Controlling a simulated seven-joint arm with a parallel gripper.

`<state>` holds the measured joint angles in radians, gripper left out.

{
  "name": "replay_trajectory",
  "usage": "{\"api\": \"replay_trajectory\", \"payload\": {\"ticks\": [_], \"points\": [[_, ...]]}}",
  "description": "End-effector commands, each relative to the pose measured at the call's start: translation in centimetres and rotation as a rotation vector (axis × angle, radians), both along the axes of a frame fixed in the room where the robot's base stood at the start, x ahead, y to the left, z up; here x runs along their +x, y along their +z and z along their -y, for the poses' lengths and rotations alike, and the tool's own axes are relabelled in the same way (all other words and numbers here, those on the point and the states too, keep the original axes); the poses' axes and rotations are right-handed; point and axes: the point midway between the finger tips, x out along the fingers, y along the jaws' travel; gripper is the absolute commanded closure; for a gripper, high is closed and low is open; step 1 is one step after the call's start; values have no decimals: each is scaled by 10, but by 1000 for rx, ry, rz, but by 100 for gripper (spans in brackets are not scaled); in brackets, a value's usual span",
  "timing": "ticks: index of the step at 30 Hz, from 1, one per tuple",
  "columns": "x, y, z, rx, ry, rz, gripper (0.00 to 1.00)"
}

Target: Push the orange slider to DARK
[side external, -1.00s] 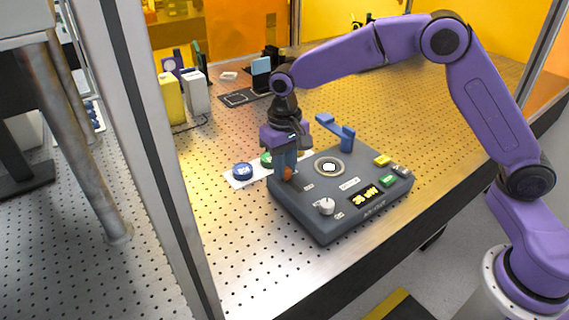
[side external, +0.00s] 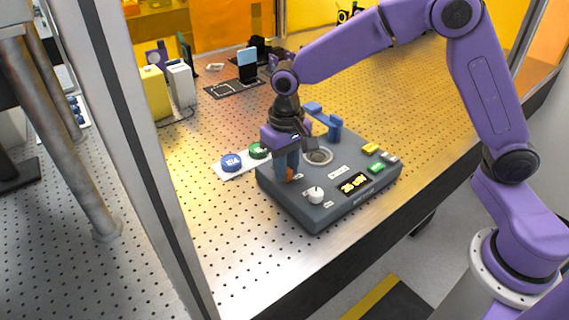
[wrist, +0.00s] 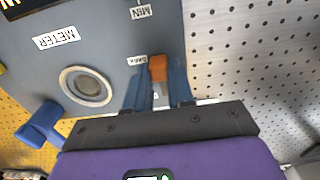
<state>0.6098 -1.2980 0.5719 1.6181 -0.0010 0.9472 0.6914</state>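The orange slider (wrist: 158,68) sits in a slot on the grey instrument box (wrist: 105,22). It is beside a small label that seems to read DARK (wrist: 137,61). My gripper (wrist: 159,72) has its blue fingers on either side of the slider, apparently touching it. The pale slot (wrist: 160,92) shows between the fingers, on the wrist side of the slider. In the side view, my gripper (side external: 287,174) points down at the box's left edge, and the orange slider (side external: 289,174) is partly hidden by the fingers.
A round window (side external: 317,156), white knob (side external: 315,195), lit display (side external: 353,184), yellow button (side external: 370,147) and green button (side external: 377,168) are on the box top. A blue lever (side external: 333,126) stands behind. A blue disc (side external: 231,162) and green disc (side external: 258,150) lie left on a white strip.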

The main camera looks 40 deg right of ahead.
Motion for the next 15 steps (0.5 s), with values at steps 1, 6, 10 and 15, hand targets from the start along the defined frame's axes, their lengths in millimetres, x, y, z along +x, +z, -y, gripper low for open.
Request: {"api": "replay_trajectory", "payload": {"ticks": [1,6,10,15], "points": [[-5,0,-2,-4,5,-11,63],[-3,0,-1,-3,4,-8,53],[-2,0,-1,-3,4,-6,53],[-1,9,-1,-1,3,-3,53]]}}
